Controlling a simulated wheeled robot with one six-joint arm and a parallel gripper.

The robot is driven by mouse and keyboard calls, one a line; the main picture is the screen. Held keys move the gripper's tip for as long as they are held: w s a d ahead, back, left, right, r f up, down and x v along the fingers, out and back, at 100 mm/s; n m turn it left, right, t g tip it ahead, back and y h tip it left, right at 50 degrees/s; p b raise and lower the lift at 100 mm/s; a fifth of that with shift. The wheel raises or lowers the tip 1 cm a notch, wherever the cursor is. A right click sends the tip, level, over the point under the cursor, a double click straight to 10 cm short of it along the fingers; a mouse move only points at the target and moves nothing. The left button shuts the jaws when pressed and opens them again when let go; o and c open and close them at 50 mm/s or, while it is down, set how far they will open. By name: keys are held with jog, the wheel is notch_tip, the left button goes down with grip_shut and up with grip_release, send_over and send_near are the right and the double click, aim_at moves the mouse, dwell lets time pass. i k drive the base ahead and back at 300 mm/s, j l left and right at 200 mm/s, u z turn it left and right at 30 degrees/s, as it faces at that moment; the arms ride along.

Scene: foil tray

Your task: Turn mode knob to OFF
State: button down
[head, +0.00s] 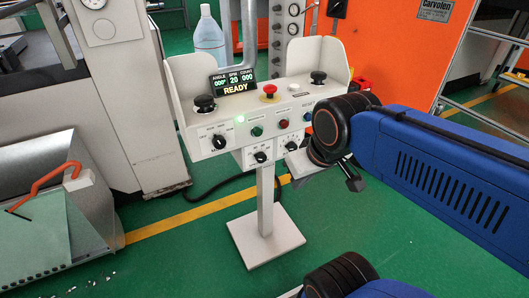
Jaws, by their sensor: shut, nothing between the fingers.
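A white control console (195,152) stands on a pedestal. A black selector knob (219,142) is on the left of its front face, with small lettering around it. Two more black knobs, a left one (260,157) and a right one (292,146), sit on the lower box. The lettering is too small to read, so I cannot tell which is the mode knob or where it points. My gripper (353,181) is shut and empty, right of the lower box and partly hidden by my wrist. I cannot tell whether it touches the console.
The console top has a READY display (234,86), a red mushroom button (269,92) and two black palm buttons (204,103) (318,77). Coloured push buttons line the front. A pedestal base (265,238) stands on the green floor. A sheet-metal bin (92,215) is at left.

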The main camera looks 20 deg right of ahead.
aim_at(219, 142)
jog(key=k+j, duration=0.1)
jog(key=k, duration=1.1)
jog(key=u, duration=0.05)
